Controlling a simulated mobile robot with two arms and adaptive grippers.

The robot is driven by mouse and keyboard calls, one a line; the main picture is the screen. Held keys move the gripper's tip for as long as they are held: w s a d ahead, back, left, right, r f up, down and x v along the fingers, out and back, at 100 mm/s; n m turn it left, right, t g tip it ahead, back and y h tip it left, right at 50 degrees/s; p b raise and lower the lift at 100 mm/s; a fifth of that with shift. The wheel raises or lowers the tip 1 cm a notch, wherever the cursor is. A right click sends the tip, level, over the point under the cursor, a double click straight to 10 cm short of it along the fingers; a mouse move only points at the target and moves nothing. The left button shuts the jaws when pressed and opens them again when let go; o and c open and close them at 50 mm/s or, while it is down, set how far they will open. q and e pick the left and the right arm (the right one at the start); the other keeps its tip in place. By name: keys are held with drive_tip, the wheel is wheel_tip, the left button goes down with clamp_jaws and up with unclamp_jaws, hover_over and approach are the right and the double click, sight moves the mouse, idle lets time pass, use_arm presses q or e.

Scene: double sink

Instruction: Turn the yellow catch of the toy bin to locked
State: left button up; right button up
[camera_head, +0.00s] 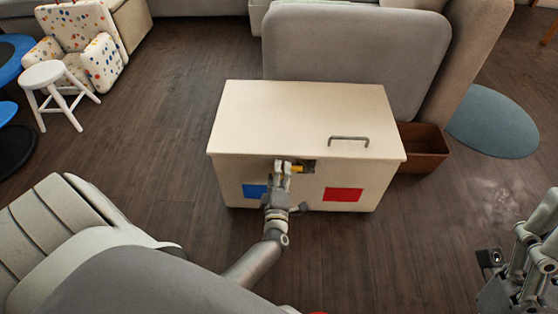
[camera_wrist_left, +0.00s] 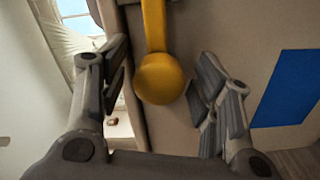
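The toy bin (camera_head: 232,128) is a cream box with a closed lid, standing on the floor in the middle of the head view. Its yellow catch (camera_head: 297,169) is on the upper front, partly hidden by my left gripper (camera_head: 283,168). In the left wrist view the catch is a yellow bar ending in a round knob (camera_wrist_left: 160,78). The knob lies between the fingers of my left gripper (camera_wrist_left: 164,88), which is open, with a gap on each side. My right gripper (camera_head: 528,255) is at the right edge of the head view, away from the bin; its opening is unclear.
The bin's front has a blue square (camera_head: 254,191) and a red square (camera_head: 343,194); its lid has a metal handle (camera_head: 349,139). A grey cushion (camera_head: 355,50) and a brown box (camera_head: 422,145) are close behind. A white stool (camera_head: 46,75) stands far left. Floor around the front is clear.

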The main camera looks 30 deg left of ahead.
use_arm(q)
drive_tip(key=v, duration=1.2)
idle(0.4)
